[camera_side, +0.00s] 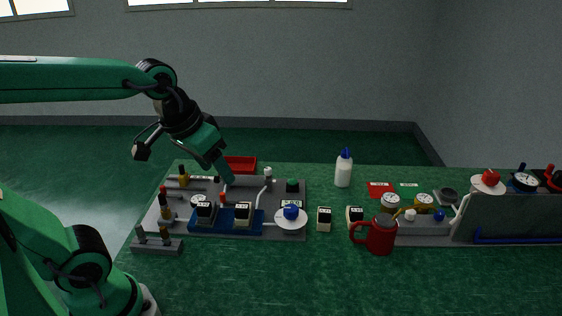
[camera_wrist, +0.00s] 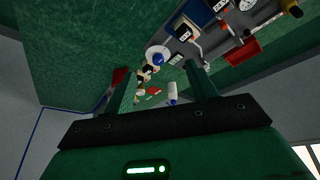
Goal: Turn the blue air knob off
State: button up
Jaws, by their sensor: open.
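A blue knob (camera_side: 291,212) sits on a round white disc at the front right corner of the grey panel in the side view. It also shows in the wrist view as a blue knob (camera_wrist: 158,59) on its white disc. I cannot read a label that marks it as air. My gripper (camera_side: 225,176) is open and empty, above the rear of the panel, up and left of this knob and apart from it. In the wrist view, my two green fingers are spread wide. A smaller blue knob (camera_side: 439,215) is on the right-hand unit.
A red mug (camera_side: 380,235), a white bottle with blue cap (camera_side: 344,168) and a red bin (camera_side: 240,164) stand on the green bench. Black-topped blocks (camera_side: 243,213) and upright levers crowd the panel. A red knob (camera_side: 490,178) stands at right. The front of the bench is clear.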

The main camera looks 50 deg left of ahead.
jog(key=w+f+n+g, duration=0.2)
jog(key=w+f, duration=0.1)
jog(key=w, duration=0.7)
jog(key=n+g, duration=0.2)
jog(key=n, duration=0.1)
send_over(291, 208)
notch_tip(291, 208, down, 8)
jog(key=shift+s+r, duration=0.1)
jog(key=shift+s, duration=0.05)
jog(key=shift+w+f, duration=0.2)
jog(key=shift+f, duration=0.05)
jog(key=shift+f, duration=0.1)
jog(key=shift+f, duration=3.8)
jog(key=c, duration=1)
